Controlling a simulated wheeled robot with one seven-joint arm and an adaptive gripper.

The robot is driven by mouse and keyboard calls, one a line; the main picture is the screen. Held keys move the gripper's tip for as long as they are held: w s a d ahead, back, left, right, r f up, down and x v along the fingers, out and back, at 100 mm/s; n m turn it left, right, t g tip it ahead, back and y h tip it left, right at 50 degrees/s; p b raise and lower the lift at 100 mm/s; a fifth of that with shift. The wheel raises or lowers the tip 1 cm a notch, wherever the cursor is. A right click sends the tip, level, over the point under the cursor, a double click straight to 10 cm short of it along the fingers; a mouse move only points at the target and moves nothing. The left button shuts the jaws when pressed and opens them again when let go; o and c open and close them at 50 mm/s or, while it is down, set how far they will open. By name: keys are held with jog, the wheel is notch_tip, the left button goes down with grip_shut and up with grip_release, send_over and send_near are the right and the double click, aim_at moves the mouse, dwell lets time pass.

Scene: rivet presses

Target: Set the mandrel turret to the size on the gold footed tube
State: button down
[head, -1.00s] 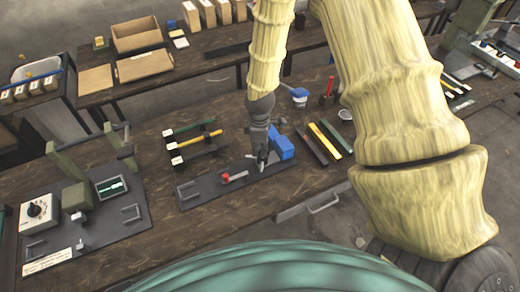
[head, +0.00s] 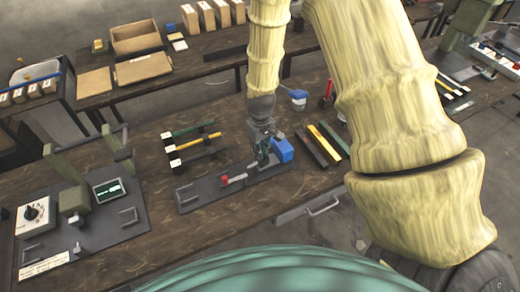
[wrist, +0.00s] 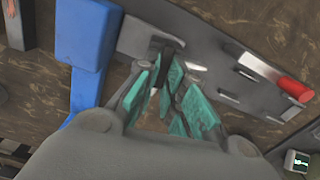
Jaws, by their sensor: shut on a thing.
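My gripper (head: 264,158) is over the right part of a dark grey base plate (head: 200,196), beside a blue block (head: 285,151). In the wrist view its teal-padded fingers (wrist: 164,68) are shut on a small dark piece (wrist: 160,46) at the edge of a grey block (wrist: 148,36). The fingers hide part of that piece. The blue block (wrist: 85,38) stands to its left. A red-ended grey bar (wrist: 280,82) lies on the plate. A yellow tube (head: 200,142) with a white tag lies in a rack. Its size mark is too small to read, and I see no readable turret marking.
Coloured bars (head: 325,143) lie to the right of the plate. A green press (head: 75,200) with a dial box (head: 34,213) and a small screen (head: 108,189) stands at the left. A back table holds cardboard boxes (head: 136,36). Bare wood lies before the plate.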

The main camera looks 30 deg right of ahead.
jog(key=shift+w+d+r+m, duration=0.1)
jog(key=shift+d+m, duration=0.05)
jog(key=shift+m, duration=0.55)
jog(key=c, duration=1.5)
grip_release()
jog(key=shift+r, duration=5.95)
